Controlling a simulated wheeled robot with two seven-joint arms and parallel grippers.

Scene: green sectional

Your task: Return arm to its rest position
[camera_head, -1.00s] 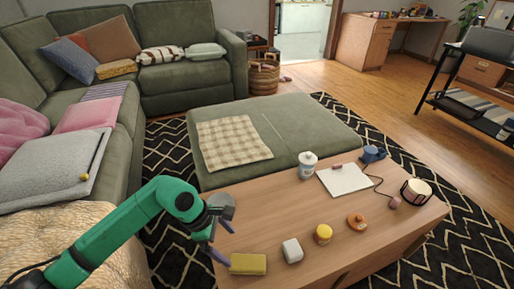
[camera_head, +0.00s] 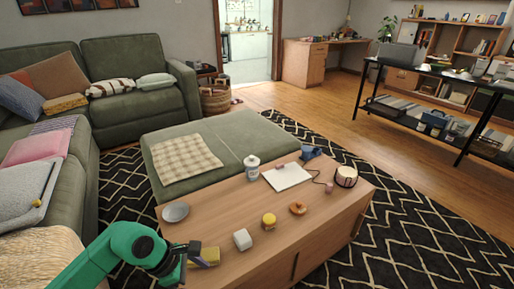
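My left arm, green with a dark wrist, comes in from the bottom left. Its gripper (camera_head: 197,257) is at the near left end of the wooden coffee table (camera_head: 318,214). A purplish finger overlaps the yellow sponge block (camera_head: 210,254) in the picture; I cannot tell whether they touch. The finger gap is not clear, so open or shut cannot be told. My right arm and gripper are not in view.
The table also bears a grey bowl (camera_head: 175,212), white cube (camera_head: 242,239), yellow-lidded jar (camera_head: 269,221), orange-brown item (camera_head: 298,208), white canister (camera_head: 252,167), clipboard (camera_head: 288,177) and dark-framed cup (camera_head: 346,176). A green ottoman (camera_head: 225,136) stands behind; patterned rug (camera_head: 420,225) lies right.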

